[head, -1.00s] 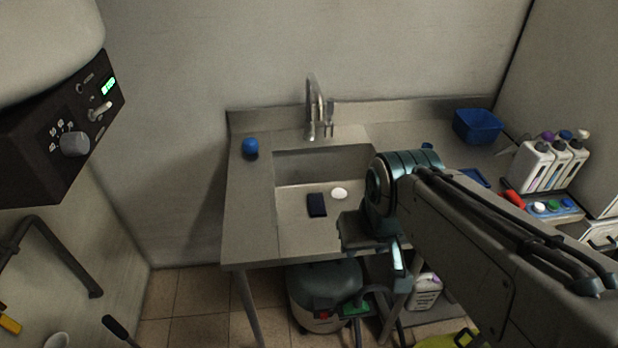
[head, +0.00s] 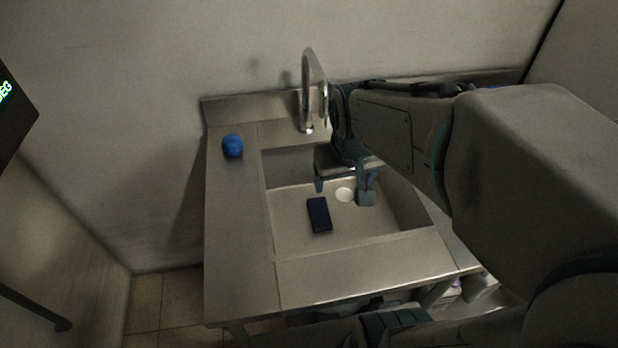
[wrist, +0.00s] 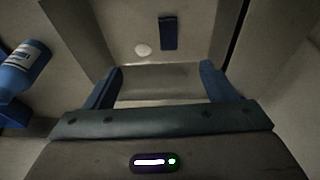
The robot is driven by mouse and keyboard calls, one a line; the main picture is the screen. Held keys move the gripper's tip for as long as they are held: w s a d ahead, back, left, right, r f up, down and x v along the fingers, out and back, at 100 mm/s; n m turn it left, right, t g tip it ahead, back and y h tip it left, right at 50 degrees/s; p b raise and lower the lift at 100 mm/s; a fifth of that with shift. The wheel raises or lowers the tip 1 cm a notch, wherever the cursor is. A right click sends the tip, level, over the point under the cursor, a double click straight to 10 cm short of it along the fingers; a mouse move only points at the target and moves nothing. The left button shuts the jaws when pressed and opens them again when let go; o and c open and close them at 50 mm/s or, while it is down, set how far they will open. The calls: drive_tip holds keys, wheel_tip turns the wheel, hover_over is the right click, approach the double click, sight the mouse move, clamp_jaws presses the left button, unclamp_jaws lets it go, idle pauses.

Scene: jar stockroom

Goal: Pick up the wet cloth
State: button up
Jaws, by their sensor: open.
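A dark blue flat rectangle (head: 319,214), which looks like the folded wet cloth, lies on the floor of the sink basin (head: 290,240). It also shows at the top of the wrist view (wrist: 168,33). My gripper (head: 342,192) is over the basin, to the right of and behind the cloth in the head view. Its two fingers are apart with nothing between them; in the wrist view (wrist: 160,82) the cloth is beyond the fingertips.
A white round disc (head: 344,195) lies in the basin beside the cloth. The tall faucet (head: 308,90) stands behind the basin, close to my arm. A blue round object (head: 232,146) sits on the left counter. A blue labelled bottle (wrist: 22,68) is left in the wrist view.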

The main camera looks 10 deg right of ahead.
drive_tip(key=b, duration=0.9)
approach(320, 211)
drive_tip(key=shift+y, duration=0.3)
drive_tip(key=x, duration=0.2)
drive_tip(key=b+x, duration=0.1)
drive_tip(key=x, duration=0.1)
drive_tip(key=shift+d, duration=0.4)
drive_tip(key=shift+a+b+x, duration=0.1)
drive_tip(key=shift+b+x, duration=0.3)
drive_tip(key=shift+x, duration=0.95)
drive_tip(key=shift+a+b+x, duration=0.15)
drive_tip(key=shift+b+x, duration=0.2)
drive_tip(key=shift+x, duration=0.95)
drive_tip(key=c, duration=1.1)
drive_tip(key=shift+c, duration=0.2)
